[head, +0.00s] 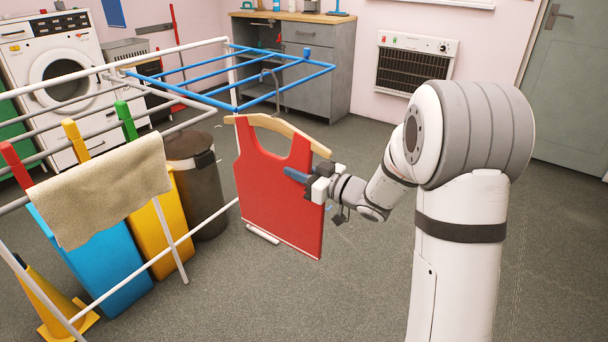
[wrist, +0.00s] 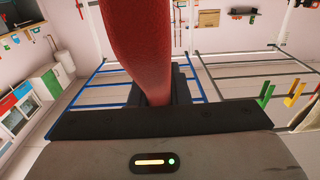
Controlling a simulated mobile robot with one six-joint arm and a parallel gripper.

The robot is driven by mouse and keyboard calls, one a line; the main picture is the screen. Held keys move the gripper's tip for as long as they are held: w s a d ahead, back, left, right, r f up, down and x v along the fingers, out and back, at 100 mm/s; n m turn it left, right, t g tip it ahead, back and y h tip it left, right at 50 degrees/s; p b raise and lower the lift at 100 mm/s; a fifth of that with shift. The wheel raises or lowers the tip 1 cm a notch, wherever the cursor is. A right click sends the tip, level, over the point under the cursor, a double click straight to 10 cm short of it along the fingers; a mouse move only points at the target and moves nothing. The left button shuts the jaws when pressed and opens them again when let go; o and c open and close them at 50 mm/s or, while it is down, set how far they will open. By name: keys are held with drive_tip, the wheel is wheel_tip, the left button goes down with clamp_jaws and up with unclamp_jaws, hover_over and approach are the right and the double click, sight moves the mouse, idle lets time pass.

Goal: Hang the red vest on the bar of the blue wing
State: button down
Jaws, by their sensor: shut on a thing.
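The red vest (head: 268,190) hangs upright from a wooden hanger (head: 285,130) in the head view. My gripper (head: 300,177) is shut on the vest at its right side, below the hanger. The red cloth (wrist: 145,45) rises between the fingers in the wrist view and blocks the middle of that view. The blue wing (head: 250,68) sticks out from the drying rack behind and above the vest. Its blue bars also show in the wrist view (wrist: 88,78). The vest is in front of the wing's near corner; I cannot tell whether the hanger touches any bar.
The white drying rack (head: 100,68) fills the left, with a beige towel (head: 100,190) over it. A heater (head: 415,62) is on the back wall. Floor at centre right is clear.

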sight(297, 183)
drive_tip(key=shift+f+b, duration=1.35)
drive_tip(key=shift+f, duration=0.55)
